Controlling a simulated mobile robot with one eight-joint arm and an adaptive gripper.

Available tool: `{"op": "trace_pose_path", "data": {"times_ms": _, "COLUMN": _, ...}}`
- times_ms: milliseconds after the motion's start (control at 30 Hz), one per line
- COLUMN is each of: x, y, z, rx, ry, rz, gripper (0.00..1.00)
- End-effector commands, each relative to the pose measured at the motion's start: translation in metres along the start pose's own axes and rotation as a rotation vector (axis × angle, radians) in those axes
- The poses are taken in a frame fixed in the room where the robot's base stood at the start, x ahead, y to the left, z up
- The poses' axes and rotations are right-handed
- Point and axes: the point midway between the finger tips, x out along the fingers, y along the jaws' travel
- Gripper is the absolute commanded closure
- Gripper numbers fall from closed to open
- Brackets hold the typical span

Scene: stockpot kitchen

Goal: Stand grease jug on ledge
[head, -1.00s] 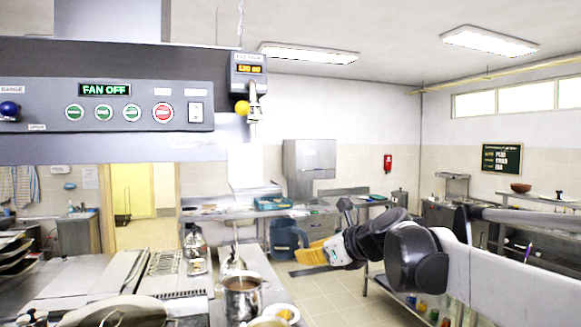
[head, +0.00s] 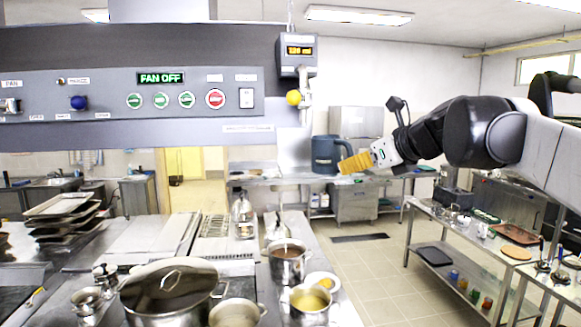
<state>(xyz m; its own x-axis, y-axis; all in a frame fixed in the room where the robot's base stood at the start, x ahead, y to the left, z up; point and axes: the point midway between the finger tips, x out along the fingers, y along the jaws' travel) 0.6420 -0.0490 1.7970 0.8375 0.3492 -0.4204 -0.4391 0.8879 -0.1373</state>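A blue-grey jug (head: 325,155), which I take for the grease jug, is upright in the air, seen against the back counter. Its handle is on its right side. My gripper (head: 355,163), with yellow fingers, reaches in from the right and meets the jug at the handle. The fingers appear shut on the handle, though the exact grip is too small to see. I cannot tell for certain which surface is the ledge.
A range hood panel (head: 150,98) hangs at upper left, with a display box and a yellow knob (head: 293,97) at its right end. Below stand a lidded stockpot (head: 168,290) and several smaller pots. A steel side table (head: 470,240) is at right. The floor between is clear.

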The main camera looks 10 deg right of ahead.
Motion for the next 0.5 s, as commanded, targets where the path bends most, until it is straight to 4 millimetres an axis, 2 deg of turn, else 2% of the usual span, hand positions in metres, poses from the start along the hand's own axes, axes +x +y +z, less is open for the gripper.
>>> {"op": "trace_pose_path", "data": {"times_ms": 500, "x": 0.054, "y": -0.006, "z": 0.019, "rx": -0.001, "ry": 0.000, "rz": 0.000, "gripper": 1.00}}
